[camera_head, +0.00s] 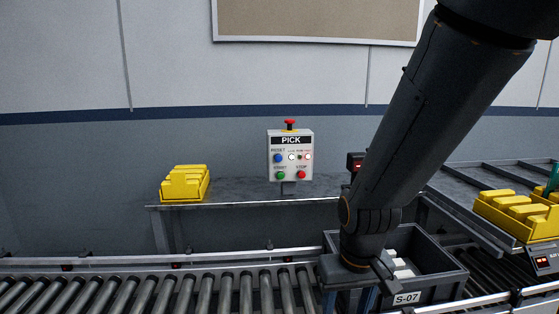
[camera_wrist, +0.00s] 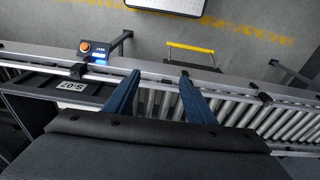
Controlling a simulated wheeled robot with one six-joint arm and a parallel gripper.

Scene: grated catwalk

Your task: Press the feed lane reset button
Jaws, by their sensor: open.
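A grey control box (camera_head: 290,156) headed PICK stands on a post at the back of the bench in the head view. It has a blue button (camera_head: 277,158) labelled RESET, a green button (camera_head: 280,176), a red button (camera_head: 301,175) and a red mushroom knob (camera_head: 290,123) on top. In the wrist view, a small dark box with an orange button (camera_wrist: 85,46) and a lit blue label sits beside the conveyor; its text is too small to read. My gripper (camera_wrist: 159,76) is open and empty above the conveyor, apart from both boxes. It partly shows in the head view (camera_head: 350,301).
A roller conveyor (camera_head: 205,291) with metal rails runs along the front. A grey tote (camera_head: 428,275) marked S-07 is on it, right of my gripper. Yellow trays stand on the bench (camera_head: 184,183) and at right (camera_head: 520,213). The bench around the control box is clear.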

